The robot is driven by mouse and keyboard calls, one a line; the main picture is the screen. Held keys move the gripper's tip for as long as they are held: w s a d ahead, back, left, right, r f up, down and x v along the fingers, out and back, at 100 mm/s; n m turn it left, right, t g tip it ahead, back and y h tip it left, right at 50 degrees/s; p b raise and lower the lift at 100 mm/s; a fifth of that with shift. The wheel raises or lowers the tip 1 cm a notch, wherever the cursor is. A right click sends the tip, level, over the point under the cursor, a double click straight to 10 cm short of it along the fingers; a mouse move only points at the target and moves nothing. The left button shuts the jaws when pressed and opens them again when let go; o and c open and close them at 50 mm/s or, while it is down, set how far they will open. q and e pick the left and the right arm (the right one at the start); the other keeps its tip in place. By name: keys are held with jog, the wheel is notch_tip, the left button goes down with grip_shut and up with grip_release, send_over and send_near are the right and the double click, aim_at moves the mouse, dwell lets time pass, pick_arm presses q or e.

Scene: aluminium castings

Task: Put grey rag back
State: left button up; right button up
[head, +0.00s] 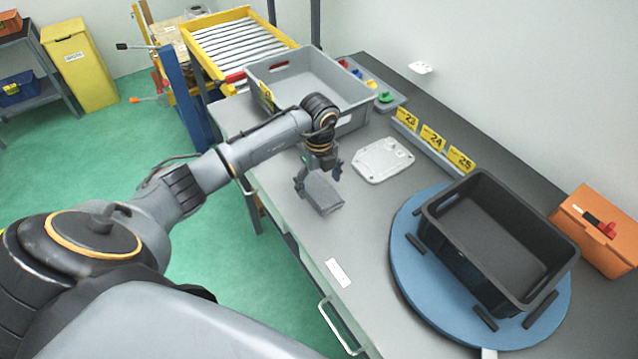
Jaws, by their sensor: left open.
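The grey rag (322,196) is a small, dark grey, folded-looking piece near the front edge of the grey workbench (300,232). My left gripper (319,177) points down right over the rag's far end, with its fingers apart. I cannot tell whether the fingers touch the rag. Part of the rag's far end is hidden by the gripper. My right gripper is not in view.
A light grey casting (383,160) lies right of the gripper. A grey bin (350,117) stands behind it. A black crate (470,240) sits on a blue turntable (408,265). An orange box (590,235) is at the far right. Bench around the white label (338,273) is clear.

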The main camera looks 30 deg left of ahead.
aim_at(319, 188)
pick_arm(q)
notch_tip(319, 188, up, 12)
jog(key=b, duration=0.2)
jog(key=shift+f+b, duration=0.25)
jog(key=shift+b, duration=0.1)
jog(key=shift+f, duration=0.1)
